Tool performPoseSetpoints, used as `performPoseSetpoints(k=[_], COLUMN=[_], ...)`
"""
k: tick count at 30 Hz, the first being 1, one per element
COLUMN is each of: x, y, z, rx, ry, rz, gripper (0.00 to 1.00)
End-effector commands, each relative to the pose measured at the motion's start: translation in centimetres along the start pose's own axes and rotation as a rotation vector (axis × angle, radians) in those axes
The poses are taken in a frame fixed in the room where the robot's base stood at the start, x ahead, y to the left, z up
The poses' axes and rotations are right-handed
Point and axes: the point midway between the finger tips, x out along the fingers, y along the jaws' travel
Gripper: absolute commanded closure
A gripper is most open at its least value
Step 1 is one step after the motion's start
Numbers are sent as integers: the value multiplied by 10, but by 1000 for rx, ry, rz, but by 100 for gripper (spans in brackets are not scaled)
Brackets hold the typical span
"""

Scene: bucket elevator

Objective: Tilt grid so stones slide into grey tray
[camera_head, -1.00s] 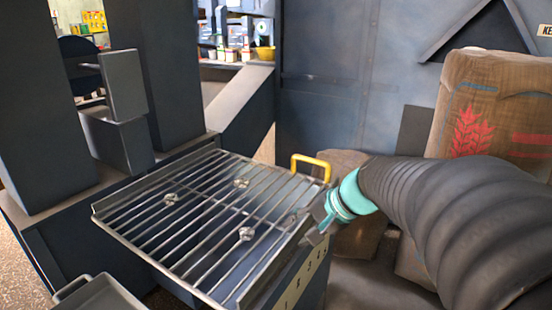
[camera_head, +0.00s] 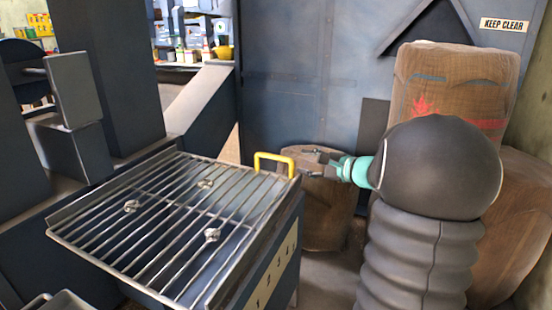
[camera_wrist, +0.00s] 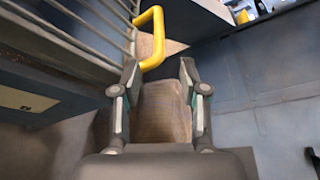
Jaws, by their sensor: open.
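The metal grid (camera_head: 150,222) lies on top of a dark stand, with three grey stones on its bars: one at the left (camera_head: 131,206), one at the back (camera_head: 205,184) and one at the right (camera_head: 212,235). A yellow handle (camera_head: 273,156) stands at its back right corner. My gripper (camera_head: 310,164) is open and empty, just right of the handle. In the wrist view the handle (camera_wrist: 155,38) is ahead of the open fingers (camera_wrist: 158,70), not between them. The grey tray (camera_head: 58,301) shows only partly at the lower left.
A brown sack (camera_head: 318,195) stands on the floor behind my gripper. A larger sack with a red print (camera_head: 450,80) is at the right. Dark posts (camera_head: 115,80) rise left of the grid, and a blue metal wall (camera_head: 310,90) closes the back.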

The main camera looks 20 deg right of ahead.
Motion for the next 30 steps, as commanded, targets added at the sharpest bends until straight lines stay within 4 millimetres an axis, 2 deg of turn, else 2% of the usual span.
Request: performPoseSetpoints(k=[12, 18, 24, 30], x=[76, 108, 124, 127], y=[2, 2, 2, 2], z=[2, 2, 1, 1], rx=[-1, 0, -1, -2], ry=[-3, -3, -1, -1], rz=[6, 5, 5, 4], gripper=[57, 57, 57, 57])
